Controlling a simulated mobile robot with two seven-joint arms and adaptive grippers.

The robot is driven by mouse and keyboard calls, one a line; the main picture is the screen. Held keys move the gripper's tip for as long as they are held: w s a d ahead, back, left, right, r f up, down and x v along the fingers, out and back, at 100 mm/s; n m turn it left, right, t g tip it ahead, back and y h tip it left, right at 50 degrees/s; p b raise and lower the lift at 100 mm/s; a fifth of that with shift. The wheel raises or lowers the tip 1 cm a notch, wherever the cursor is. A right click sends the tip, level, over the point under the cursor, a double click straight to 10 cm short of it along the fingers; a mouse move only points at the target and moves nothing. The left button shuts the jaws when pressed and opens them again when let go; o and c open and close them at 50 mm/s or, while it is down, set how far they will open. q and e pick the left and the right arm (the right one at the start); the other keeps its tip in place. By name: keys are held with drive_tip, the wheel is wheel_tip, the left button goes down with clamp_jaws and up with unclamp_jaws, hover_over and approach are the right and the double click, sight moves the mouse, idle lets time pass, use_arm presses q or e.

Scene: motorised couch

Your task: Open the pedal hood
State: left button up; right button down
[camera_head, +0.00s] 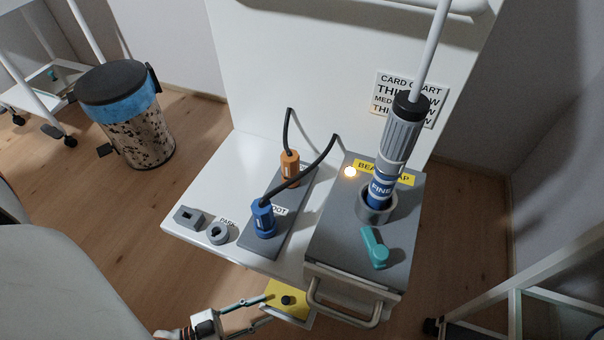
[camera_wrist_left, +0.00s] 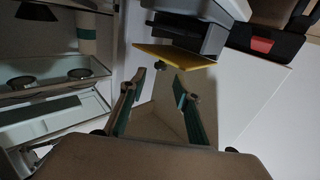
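A yellow plate (camera_head: 303,306) with a black knob (camera_head: 287,300) sits low at the front of the white unit, below the grey box. It looks like the pedal hood, but no label on it is readable. My left gripper (camera_head: 268,309) reaches in from the lower left, close beside the plate. Whether a fingertip touches the knob cannot be told. My right gripper is not in view.
A metal handle (camera_head: 345,318) juts from the grey box (camera_head: 398,235) just right of the plate. Blue (camera_head: 263,218) and orange (camera_head: 290,168) plugs with black cables stand on the unit. A bin (camera_head: 125,115) stands at the left, with a pale rounded surface (camera_head: 60,285) below it.

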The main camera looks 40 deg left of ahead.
sight(282, 301)
use_arm(q)
drive_tip(key=x, duration=0.7)
drive_tip(key=shift+w+d, duration=0.1)
drive_tip(key=shift+w, duration=0.2)
clamp_jaws()
